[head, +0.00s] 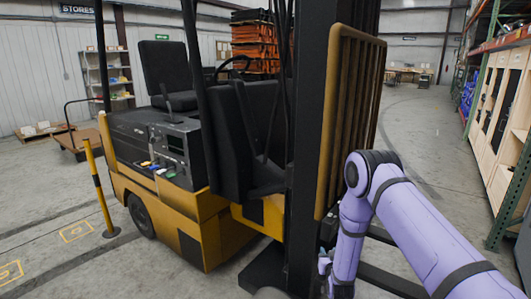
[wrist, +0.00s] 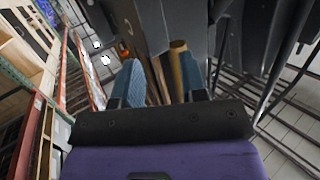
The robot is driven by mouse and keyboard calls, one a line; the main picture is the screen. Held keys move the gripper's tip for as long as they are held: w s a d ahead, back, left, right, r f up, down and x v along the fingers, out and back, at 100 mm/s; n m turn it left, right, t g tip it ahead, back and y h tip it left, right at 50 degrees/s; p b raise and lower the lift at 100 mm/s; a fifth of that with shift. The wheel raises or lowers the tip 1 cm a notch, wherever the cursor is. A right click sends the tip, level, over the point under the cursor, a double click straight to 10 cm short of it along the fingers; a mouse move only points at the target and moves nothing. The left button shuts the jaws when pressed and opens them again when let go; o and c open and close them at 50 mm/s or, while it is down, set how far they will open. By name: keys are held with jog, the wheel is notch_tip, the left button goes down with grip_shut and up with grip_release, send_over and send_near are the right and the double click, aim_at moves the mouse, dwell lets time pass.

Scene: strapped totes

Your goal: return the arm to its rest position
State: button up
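My gripper (wrist: 163,78) shows in the wrist view with its two blue fingers spread apart. I see nothing clearly held between them; a tan rounded bar (wrist: 180,62) appears beyond, near the right finger. In the head view my purple arm reaches in from the lower right, bends at a dark elbow and drops to the bottom edge, beside the forklift's mast (head: 308,130).
A yellow and black forklift (head: 205,220) fills the middle, its brown slatted backrest (head: 350,120) close to my arm. A yellow bollard (head: 98,185) stands left. Wooden cabinets (head: 496,110) and racking line the right. The aisle floor (head: 425,125) beyond is clear.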

notch_tip(320, 180, up, 29)
jog(key=d+g+y, duration=0.1)
jog(key=d+g, duration=0.1)
jog(key=g, duration=0.2)
jog(key=s+r+g, duration=0.1)
jog(key=s+r, duration=0.7)
jog(key=r, duration=0.2)
jog(key=s+d+r+g, duration=0.1)
jog(key=s+r+g, duration=0.1)
jog(key=s+r, duration=0.45)
jog(key=s+d+r+g, duration=0.1)
jog(key=s+d+r, duration=0.15)
jog(key=s, duration=0.75)
jog(key=s+d+r+g, duration=0.1)
jog(key=s+r+g, duration=0.1)
jog(key=s, duration=2)
jog(key=shift+r+n+g, duration=0.25)
jog(key=shift+n+g, duration=0.15)
jog(key=shift+g, duration=0.1)
